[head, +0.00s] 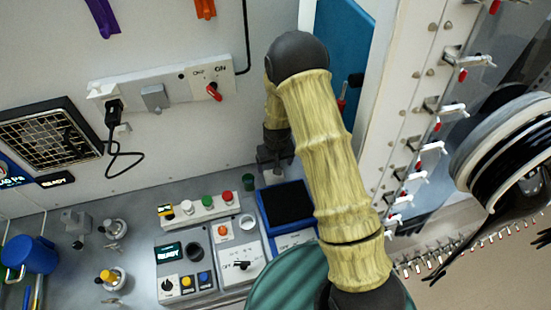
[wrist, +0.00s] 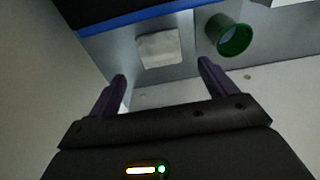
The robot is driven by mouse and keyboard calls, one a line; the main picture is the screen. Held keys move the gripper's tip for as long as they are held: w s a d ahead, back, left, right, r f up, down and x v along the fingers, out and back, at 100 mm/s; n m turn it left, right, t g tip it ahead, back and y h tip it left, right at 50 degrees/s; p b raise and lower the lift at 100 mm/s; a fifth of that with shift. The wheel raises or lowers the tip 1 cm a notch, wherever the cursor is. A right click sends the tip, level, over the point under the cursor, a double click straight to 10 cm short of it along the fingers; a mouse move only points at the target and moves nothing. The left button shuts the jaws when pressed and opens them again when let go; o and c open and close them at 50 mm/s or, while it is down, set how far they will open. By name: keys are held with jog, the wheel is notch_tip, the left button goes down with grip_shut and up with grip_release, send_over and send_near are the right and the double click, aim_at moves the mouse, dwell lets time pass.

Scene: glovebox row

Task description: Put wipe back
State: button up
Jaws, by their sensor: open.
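A white square wipe (wrist: 160,48) lies flat on the grey surface in the wrist view, just beyond the fingertips and between them in the picture. My gripper (wrist: 162,70) has two purple fingers standing apart, with nothing between them. In the head view my gripper (head: 274,162) hangs low at the back of the bench, near the wall. I cannot make out the wipe in the head view, where my gripper and arm cover part of that area.
A green cup (wrist: 230,36) stands close to the right of the wipe; it also shows in the head view (head: 248,182). A blue-rimmed tray (head: 264,218) with a dark inside is in front of my gripper. Control panels (head: 170,257) and a blue mug (head: 38,255) stand further left.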

jog(key=shift+s+r+b, duration=0.15)
jog(key=shift+r+b, duration=0.25)
jog(key=shift+r, duration=0.85)
jog(key=shift+s+r+b, duration=0.15)
jog(key=shift+r+b, duration=0.2)
jog(key=shift+r, duration=0.9)
